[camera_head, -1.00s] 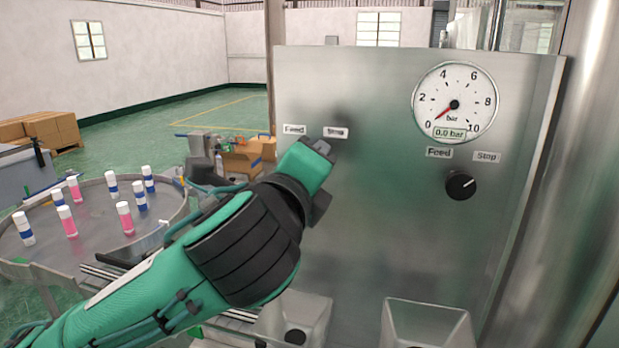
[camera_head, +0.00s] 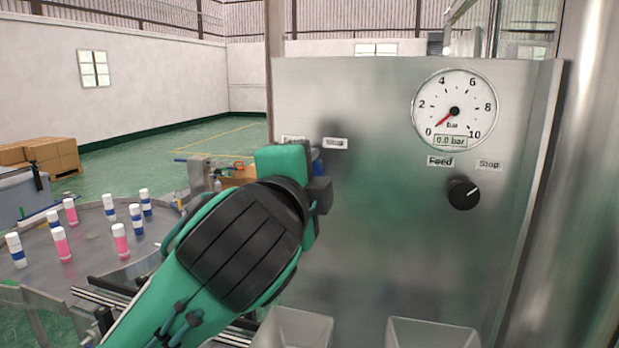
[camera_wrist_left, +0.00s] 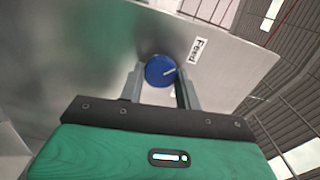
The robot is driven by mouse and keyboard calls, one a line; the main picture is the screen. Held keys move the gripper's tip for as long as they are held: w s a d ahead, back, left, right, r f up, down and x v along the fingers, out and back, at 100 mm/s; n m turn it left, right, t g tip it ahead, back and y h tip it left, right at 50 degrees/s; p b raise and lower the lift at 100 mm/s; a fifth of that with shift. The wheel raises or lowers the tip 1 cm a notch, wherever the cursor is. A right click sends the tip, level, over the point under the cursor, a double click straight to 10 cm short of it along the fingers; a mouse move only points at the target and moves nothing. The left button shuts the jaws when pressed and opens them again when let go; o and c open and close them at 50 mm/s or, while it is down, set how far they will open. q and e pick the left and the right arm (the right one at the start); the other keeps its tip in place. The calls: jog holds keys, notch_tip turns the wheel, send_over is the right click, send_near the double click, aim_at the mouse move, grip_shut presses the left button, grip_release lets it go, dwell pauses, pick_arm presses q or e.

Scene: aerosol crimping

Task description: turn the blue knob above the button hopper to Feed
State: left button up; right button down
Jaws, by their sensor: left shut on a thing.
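The blue knob (camera_wrist_left: 160,71) sits on the steel panel between the two fingers of my left gripper (camera_wrist_left: 160,88) in the left wrist view. The fingers are shut on its sides. Its white pointer line leans toward the side where the Feed label (camera_wrist_left: 195,50) is. In the head view my left gripper (camera_head: 318,185) is against the panel and hides most of the knob; only a sliver of blue (camera_head: 317,162) shows. My right gripper is not in view.
A black knob (camera_head: 464,192) with its own Feed and Stop labels is at the right, under a gauge (camera_head: 454,111) reading 0.0 bar. Two hoppers (camera_head: 292,330) (camera_head: 432,334) stand below the panel. A round table (camera_head: 80,275) with several bottles is at left.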

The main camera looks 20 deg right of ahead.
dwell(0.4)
pick_arm(q)
jog(key=o, duration=1)
jog(key=shift+c, duration=0.2)
jog(key=b+v, duration=0.4)
jog(key=v, duration=1)
jog(key=shift+b, duration=0.35)
jog(key=shift+w, duration=0.1)
